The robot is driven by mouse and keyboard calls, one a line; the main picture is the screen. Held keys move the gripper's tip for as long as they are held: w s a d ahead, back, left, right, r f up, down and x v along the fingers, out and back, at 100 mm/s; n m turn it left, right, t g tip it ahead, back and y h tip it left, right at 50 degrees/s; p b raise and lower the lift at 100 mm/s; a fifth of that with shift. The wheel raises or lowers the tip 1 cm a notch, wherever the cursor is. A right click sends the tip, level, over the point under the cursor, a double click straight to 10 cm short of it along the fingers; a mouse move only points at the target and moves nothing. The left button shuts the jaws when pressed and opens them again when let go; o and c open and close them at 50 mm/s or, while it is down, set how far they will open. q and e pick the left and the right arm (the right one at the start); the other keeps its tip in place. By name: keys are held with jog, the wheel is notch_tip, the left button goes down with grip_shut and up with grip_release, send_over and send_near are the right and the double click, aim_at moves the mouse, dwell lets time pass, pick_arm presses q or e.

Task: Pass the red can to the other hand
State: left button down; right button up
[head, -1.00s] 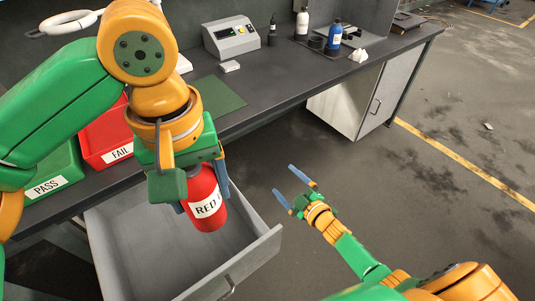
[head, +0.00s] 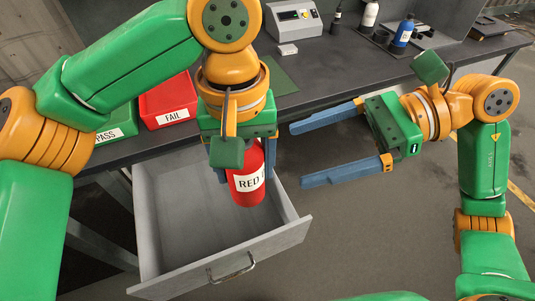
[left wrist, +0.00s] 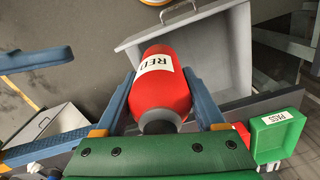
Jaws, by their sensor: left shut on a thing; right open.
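The red can (head: 248,186) has a white label with "RED" on it. My left gripper (head: 240,165) is shut on it and holds it over the open drawer. In the left wrist view the can (left wrist: 163,85) sits between the two blue fingers (left wrist: 162,100), its grey end towards the palm. My right gripper (head: 325,150) is open and empty, to the right of the can. Its blue fingers point left towards the can, with a gap between them and it.
The open grey drawer (head: 285,238) lies below the can. A red FAIL bin (head: 168,103) and a green PASS bin (head: 118,124) stand on the dark bench. A scale (head: 294,20), a white bottle (head: 369,14) and a blue bottle (head: 403,32) stand further back.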

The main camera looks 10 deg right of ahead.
aim_at(239, 171)
jog(key=x, duration=1.1)
jog(key=shift+a, duration=0.35)
